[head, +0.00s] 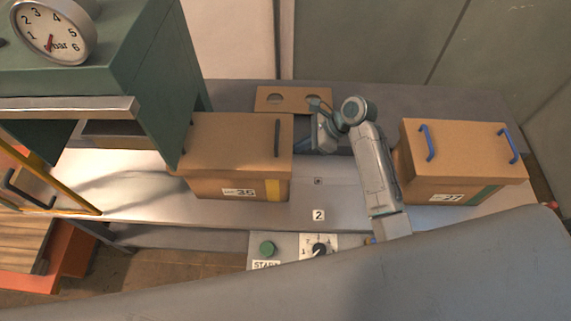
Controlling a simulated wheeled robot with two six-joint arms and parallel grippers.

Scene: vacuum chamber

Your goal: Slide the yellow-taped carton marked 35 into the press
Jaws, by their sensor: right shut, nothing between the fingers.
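The yellow-taped carton (225,147) sits on the metal bench. Its label seems to read 35, but the last digit is small. A dark handle lies along its right top edge, and the yellow tape is on its front near the right corner. Its left end is at the right side of the green press (150,60), whose side panel overlaps its top left corner. My right gripper (302,146) is shut and empty at the carton's right side; whether it touches is unclear. My left gripper is out of view.
A carton marked 27 (462,157) with blue handles and green tape stands at the right. A flat brown piece with two holes (292,99) lies behind. A green button (267,249) and a selector knob (319,250) are in front. The bench inside the press is clear.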

